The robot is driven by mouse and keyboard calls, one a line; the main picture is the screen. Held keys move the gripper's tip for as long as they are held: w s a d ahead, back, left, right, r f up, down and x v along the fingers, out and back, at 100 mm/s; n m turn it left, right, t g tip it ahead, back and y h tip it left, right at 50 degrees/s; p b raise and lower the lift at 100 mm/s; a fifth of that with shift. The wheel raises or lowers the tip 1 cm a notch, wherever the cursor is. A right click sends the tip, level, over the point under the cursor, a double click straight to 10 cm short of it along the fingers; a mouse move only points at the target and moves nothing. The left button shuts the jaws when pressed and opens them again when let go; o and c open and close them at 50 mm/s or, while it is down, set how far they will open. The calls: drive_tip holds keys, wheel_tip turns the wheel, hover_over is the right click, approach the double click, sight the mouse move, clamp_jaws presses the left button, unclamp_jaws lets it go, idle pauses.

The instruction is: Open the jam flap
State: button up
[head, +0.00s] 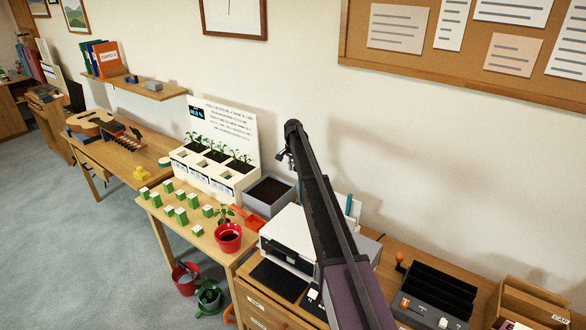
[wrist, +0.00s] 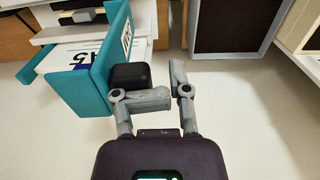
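In the wrist view a teal panel (wrist: 112,62), likely the jam flap, stands at an angle at the left with a white label on its edge. A black block (wrist: 130,76) sits against its right face, just beyond my gripper (wrist: 170,86). The fingertips are close to each other, the left one bent inward; I cannot tell whether they touch the block or each other. White paper with dark print (wrist: 82,58) shows behind the panel. In the head view the white printer (head: 292,238) is partly behind my arm, and a teal sliver (head: 349,205) shows behind it.
A grey tub of dark soil (head: 269,208) stands left of the printer, with a white planter (head: 190,165) beyond. A red pot (head: 229,238) and several green-and-white boxes (head: 181,213) are on the left table. A black sorter (head: 435,292) stands right. The wall (wrist: 250,120) is close behind.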

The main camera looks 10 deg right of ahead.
drive_tip(key=o, duration=0.4)
drive_tip(key=shift+w+d+f, duration=0.1)
drive_tip(key=shift+w+f, duration=0.05)
drive_tip(key=shift+f, duration=0.05)
drive_tip(key=shift+o, duration=0.2)
drive_tip(key=shift+s+d+r, duration=0.25)
drive_tip(key=shift+s+d, duration=0.2)
drive_tip(key=shift+s, duration=0.15)
drive_tip(key=s+d+f, duration=0.1)
drive_tip(key=s+d, duration=0.6)
drive_tip(key=s+d+f+b, duration=0.4)
drive_tip(key=f+b, duration=0.2)
drive_tip(key=b, duration=0.1)
drive_tip(key=s+d+f+b, duration=0.4)
drive_tip(key=f+b, duration=0.2)
drive_tip(key=f, duration=0.1)
wheel_tip(320, 180, up, 15)
drive_tip(key=p, duration=1.4)
drive_tip(key=s+a+f+n+b, duration=0.1)
drive_tip(key=s+a+f+b, duration=0.1)
drive_tip(key=s+a, duration=0.2)
drive_tip(key=s+a+f+n+b, duration=0.2)
drive_tip(key=s+a, duration=0.3)
drive_tip(key=s, duration=0.4)
drive_tip(key=shift+s+a+f+b, duration=0.15)
drive_tip(key=shift+f+b, duration=0.35)
drive_tip(key=shift+f, duration=0.25)
